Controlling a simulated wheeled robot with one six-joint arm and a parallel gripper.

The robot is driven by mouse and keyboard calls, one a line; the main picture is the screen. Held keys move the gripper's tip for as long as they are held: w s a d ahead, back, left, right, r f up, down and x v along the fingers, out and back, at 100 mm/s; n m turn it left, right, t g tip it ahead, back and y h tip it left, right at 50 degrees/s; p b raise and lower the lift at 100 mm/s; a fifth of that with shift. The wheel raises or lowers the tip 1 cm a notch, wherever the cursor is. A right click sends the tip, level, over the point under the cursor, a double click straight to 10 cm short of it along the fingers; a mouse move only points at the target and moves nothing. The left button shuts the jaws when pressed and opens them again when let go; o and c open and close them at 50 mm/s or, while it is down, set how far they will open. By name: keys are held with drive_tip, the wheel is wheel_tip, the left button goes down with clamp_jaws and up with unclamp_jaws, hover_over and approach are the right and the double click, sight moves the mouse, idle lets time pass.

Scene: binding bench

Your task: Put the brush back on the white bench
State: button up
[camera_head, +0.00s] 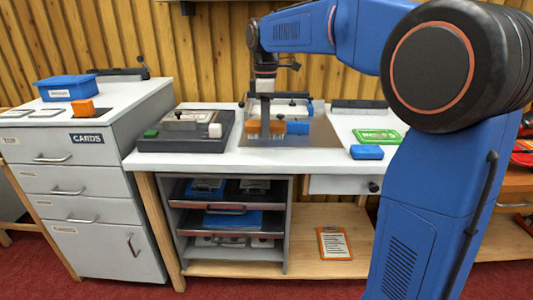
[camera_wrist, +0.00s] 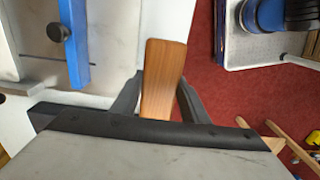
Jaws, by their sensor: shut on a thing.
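The brush is a brown, wooden-looking piece (camera_head: 253,128) in the head view, with my gripper (camera_head: 265,121) coming down onto it from above. In the wrist view the brush (camera_wrist: 163,65) is a smooth wooden bar between the two dark fingers of my gripper (camera_wrist: 160,102), which is shut on it. Any bristles are hidden. The brush is over the grey-brown plate on the white bench (camera_head: 190,160); I cannot tell whether it touches the surface.
A blue block (camera_head: 298,128) is close right of the brush. A dark tray (camera_head: 190,144) stands left, a green item (camera_head: 377,136) and blue box (camera_head: 367,152) right. The bench's front strip is mostly clear.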

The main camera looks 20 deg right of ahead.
drive_tip(key=shift+f, duration=3.55)
drive_tip(key=shift+f, duration=0.1)
drive_tip(key=o, duration=1)
drive_tip(key=shift+c, duration=0.2)
wheel_tip(320, 180, up, 12)
drive_tip(key=shift+r, duration=0.15)
drive_tip(key=s+d+f+m+t, duration=0.1)
drive_tip(key=s+d+f+m, duration=0.2)
drive_tip(key=s, duration=0.7)
drive_tip(key=s+d+f+m+t, duration=0.2)
drive_tip(key=s+f+m, duration=0.25)
drive_tip(key=s, duration=0.45)
drive_tip(key=s+d+f+m+t, duration=0.1)
drive_tip(key=s+d+f+m, duration=0.1)
drive_tip(key=s+f+m, duration=0.5)
drive_tip(key=s+f, duration=0.5)
drive_tip(key=s, duration=0.2)
drive_tip(key=shift+s+f+t, duration=0.2)
drive_tip(key=shift+f+t, duration=0.15)
drive_tip(key=shift+t, duration=0.05)
